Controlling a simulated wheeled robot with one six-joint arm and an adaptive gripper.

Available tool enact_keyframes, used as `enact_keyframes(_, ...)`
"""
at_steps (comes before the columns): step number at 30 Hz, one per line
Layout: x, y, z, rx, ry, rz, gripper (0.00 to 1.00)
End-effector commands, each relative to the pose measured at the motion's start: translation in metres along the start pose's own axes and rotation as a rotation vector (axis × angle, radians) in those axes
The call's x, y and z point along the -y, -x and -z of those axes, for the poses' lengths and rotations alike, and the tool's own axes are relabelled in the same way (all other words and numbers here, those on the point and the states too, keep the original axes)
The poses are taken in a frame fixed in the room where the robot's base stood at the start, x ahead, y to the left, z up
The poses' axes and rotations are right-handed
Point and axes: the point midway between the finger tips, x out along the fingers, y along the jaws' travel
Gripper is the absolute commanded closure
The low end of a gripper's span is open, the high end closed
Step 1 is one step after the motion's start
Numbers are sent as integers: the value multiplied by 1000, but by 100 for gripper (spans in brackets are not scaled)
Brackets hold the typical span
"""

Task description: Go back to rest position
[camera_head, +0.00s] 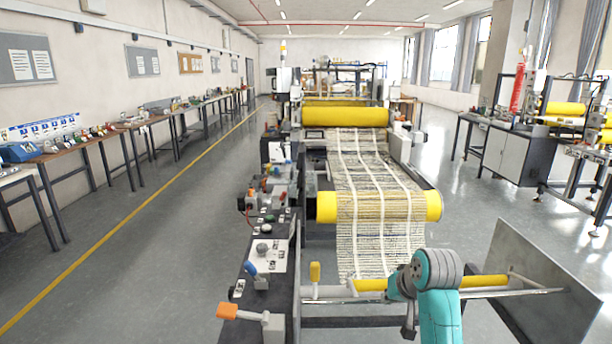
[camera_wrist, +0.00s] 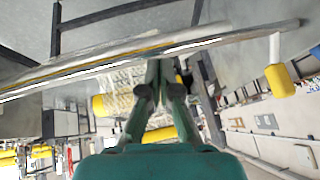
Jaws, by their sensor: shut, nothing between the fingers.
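My gripper (camera_wrist: 160,72) has green, dark-tipped fingers, which are together at the middle of the wrist view with nothing between them. A pale metal bar (camera_wrist: 215,38) crosses just beyond the fingertips; I cannot tell whether they touch it. In the head view my teal arm reaches in at lower right, over the front roller (camera_head: 485,281), which has yellow sections and metal ends. The arm hides part of this roller, and the fingers are hard to make out there.
The beige mesh (camera_head: 375,250) hangs over a yellow roller (camera_head: 326,207) behind the front roller. A grey panel (camera_head: 545,280) stands close at the right. A control bench (camera_head: 262,285) with an orange-handled lever (camera_head: 228,311) is at left. The floor (camera_head: 150,260) further left is clear.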

Motion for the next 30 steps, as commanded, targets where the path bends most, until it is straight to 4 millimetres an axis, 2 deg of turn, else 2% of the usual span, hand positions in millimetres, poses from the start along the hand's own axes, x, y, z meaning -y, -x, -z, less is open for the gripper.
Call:
enact_keyframes(8,-9,-38,-52,-45,-5,-1,100)
enact_keyframes(12,-16,-62,-96,-87,-7,-5,100)
enact_keyframes(18,-25,-84,-163,-154,-6,-11,100)
enact_keyframes(24,-34,-91,-230,-221,2,-22,100)
enact_keyframes(30,-40,-84,-294,-287,12,-32,100)
